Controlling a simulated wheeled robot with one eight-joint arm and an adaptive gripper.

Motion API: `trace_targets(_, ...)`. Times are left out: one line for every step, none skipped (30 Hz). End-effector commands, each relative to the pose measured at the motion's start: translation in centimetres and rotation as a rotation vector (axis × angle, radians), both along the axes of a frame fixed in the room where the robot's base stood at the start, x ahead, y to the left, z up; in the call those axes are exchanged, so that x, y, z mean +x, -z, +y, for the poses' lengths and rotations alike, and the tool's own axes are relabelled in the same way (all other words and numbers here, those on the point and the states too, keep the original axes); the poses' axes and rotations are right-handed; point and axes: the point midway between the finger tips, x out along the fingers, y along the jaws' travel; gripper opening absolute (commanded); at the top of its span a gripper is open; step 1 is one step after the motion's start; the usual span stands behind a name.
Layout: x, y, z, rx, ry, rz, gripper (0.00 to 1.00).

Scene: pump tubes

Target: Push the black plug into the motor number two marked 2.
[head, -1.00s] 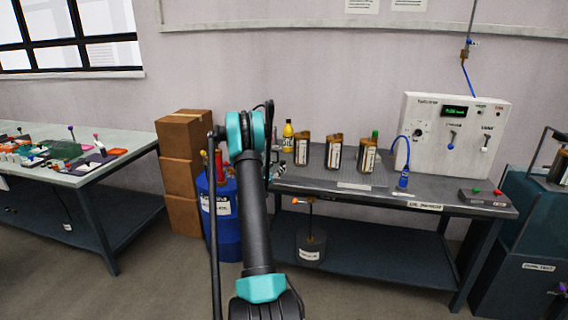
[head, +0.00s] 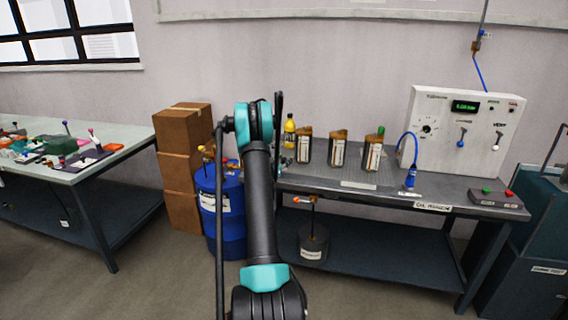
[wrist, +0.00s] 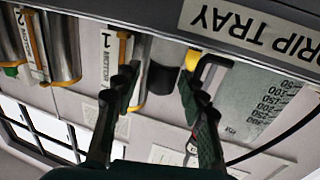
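Three motor-like units stand in a row on the bench in the head view: left (head: 304,149), middle (head: 338,150) and right (head: 373,154), the right one with a green top. In the wrist view, seen upside down, a label marked 2 (wrist: 29,42) shows at far left beside a metal cylinder, and a label marked 1 (wrist: 105,58) shows nearer the middle. My gripper (wrist: 158,92) is open in the wrist view, its dark fingers apart below these units. A dark cylindrical part (wrist: 160,76) shows between the fingers; I cannot tell if it is the black plug. The head view hides the fingers behind my arm.
A drip tray label (wrist: 250,25) shows in the wrist view. A yellow bottle (head: 289,133) stands left of the motors. A blue drum (head: 222,235) is beside the bench.

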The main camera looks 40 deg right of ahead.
Motion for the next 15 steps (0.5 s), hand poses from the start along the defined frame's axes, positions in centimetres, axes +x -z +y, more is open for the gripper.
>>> trace_targets(0.01, 0.00, 0.00, 0.000, 0.000, 0.000, 0.32)
trace_targets(0.01, 0.00, 0.00, 0.000, 0.000, 0.000, 0.28)
trace_targets(0.01, 0.00, 0.00, 0.000, 0.000, 0.000, 0.23)
trace_targets(0.01, 0.00, 0.00, 0.000, 0.000, 0.000, 0.20)
trace_targets(0.01, 0.00, 0.02, 0.000, 0.000, 0.000, 0.16)
trace_targets(0.01, 0.00, 0.02, 0.000, 0.000, 0.000, 0.11)
trace_targets(0.01, 0.00, 0.02, 0.000, 0.000, 0.000, 0.07)
trace_targets(0.01, 0.00, 0.02, 0.000, 0.000, 0.000, 0.03)
trace_targets(0.01, 0.00, 0.02, 0.000, 0.000, 0.000, 0.00)
trace_targets(0.01, 0.00, 0.02, 0.000, 0.000, 0.000, 0.00)
trace_targets(0.01, 0.00, 0.02, 0.000, 0.000, 0.000, 0.00)
trace_targets(0.01, 0.00, 0.02, 0.000, 0.000, 0.000, 0.00)
trace_targets(0.01, 0.00, 0.02, 0.000, 0.000, 0.000, 0.00)
trace_targets(0.01, 0.00, 0.02, 0.000, 0.000, 0.000, 0.00)
trace_targets(0.01, 0.00, 0.02, 0.000, 0.000, 0.000, 0.00)
